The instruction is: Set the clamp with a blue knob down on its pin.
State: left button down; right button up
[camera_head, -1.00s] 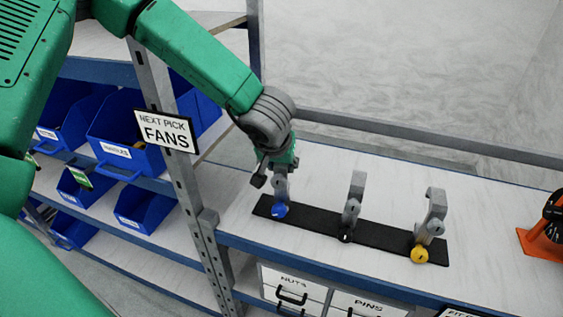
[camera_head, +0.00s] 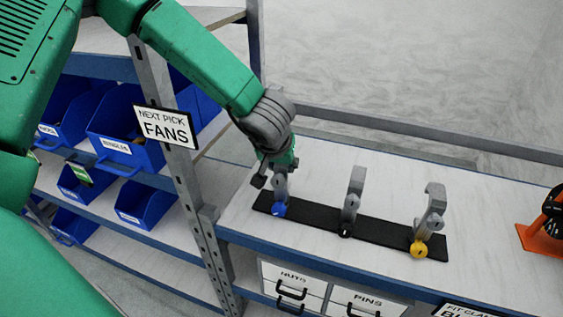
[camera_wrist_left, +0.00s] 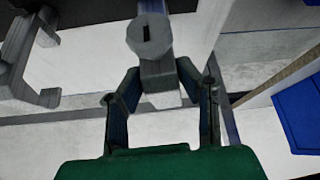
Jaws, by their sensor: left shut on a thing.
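The clamp with the blue knob (camera_head: 280,188) is a grey piece, upright at the left end of a black strip (camera_head: 383,233). Its blue knob is low on the front, just over the strip. My left gripper (camera_head: 279,168) is shut on its upper part from above. In the left wrist view the grey clamp (camera_wrist_left: 157,72) sits between the two fingers (camera_wrist_left: 160,95). The pin is hidden, and I cannot tell whether the clamp touches the strip. My right gripper is not in view.
A clamp with a black knob (camera_head: 352,201) and one with a yellow knob (camera_head: 432,220) stand farther right on the strip. An orange object (camera_head: 543,236) is at the right edge. A shelf post (camera_head: 178,170) with a sign and blue bins (camera_head: 130,140) are at left.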

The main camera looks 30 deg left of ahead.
pick_arm(q)
jog(key=shift+f, duration=0.55)
jog(key=c, duration=1.1)
grip_release()
jog(key=shift+o, duration=0.6)
jog(key=o, duration=0.5)
jog(key=shift+c, duration=0.2)
jog(key=shift+r, duration=0.15)
jog(key=shift+p+v, duration=2.7)
jog(key=shift+v, duration=0.1)
jog(key=shift+p+v, duration=0.35)
jog(key=shift+v, duration=2.3)
